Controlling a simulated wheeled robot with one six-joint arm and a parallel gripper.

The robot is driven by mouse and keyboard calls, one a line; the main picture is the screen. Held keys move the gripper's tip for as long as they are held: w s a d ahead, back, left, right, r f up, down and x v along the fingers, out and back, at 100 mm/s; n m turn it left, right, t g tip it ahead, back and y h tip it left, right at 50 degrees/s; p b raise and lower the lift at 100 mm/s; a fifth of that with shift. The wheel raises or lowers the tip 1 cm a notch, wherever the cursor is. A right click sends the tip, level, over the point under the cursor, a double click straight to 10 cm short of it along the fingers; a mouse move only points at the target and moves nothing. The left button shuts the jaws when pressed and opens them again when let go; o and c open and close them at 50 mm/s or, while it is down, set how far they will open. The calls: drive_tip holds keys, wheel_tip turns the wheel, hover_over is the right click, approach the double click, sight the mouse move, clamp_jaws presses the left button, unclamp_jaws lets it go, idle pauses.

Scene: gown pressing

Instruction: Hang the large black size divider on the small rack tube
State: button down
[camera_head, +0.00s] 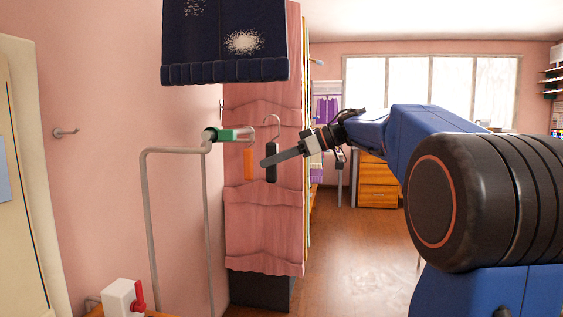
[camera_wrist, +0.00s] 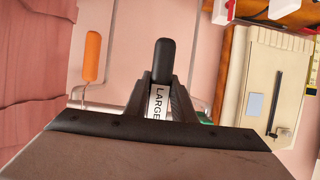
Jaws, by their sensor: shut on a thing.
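The large black size divider (camera_head: 271,175) is upright in the head view, with its wire hook open above it. My gripper (camera_head: 267,162) is shut on its body. In the wrist view the divider (camera_wrist: 162,58) shows between the fingers of my gripper (camera_wrist: 163,84), with a white LARGE label partly visible. The small rack tube (camera_head: 238,130) sticks out from a green fitting (camera_head: 215,135) left of the divider. The divider's hook stands right of the tube; I cannot tell whether they touch.
An orange divider (camera_head: 249,163) hangs at the tube, left of the black one; it also shows in the wrist view (camera_wrist: 92,55). Pink garments (camera_head: 262,215) hang behind, and a dark blue garment (camera_head: 226,45) is above. A grey tube frame (camera_head: 151,220) stands left.

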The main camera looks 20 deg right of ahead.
drive_tip(key=r+x, duration=0.1)
drive_tip(key=x, duration=1.2)
drive_tip(key=shift+w+a+r, duration=0.2)
drive_tip(key=shift+a+r, duration=0.1)
drive_tip(key=shift+r, duration=0.15)
idle(0.3)
drive_tip(key=shift+f, duration=0.15)
idle(0.5)
drive_tip(key=c, duration=1.4)
unclamp_jaws()
drive_tip(key=shift+v, duration=1.45)
drive_tip(key=v, duration=1.7)
drive_tip(key=shift+s+d, duration=0.2)
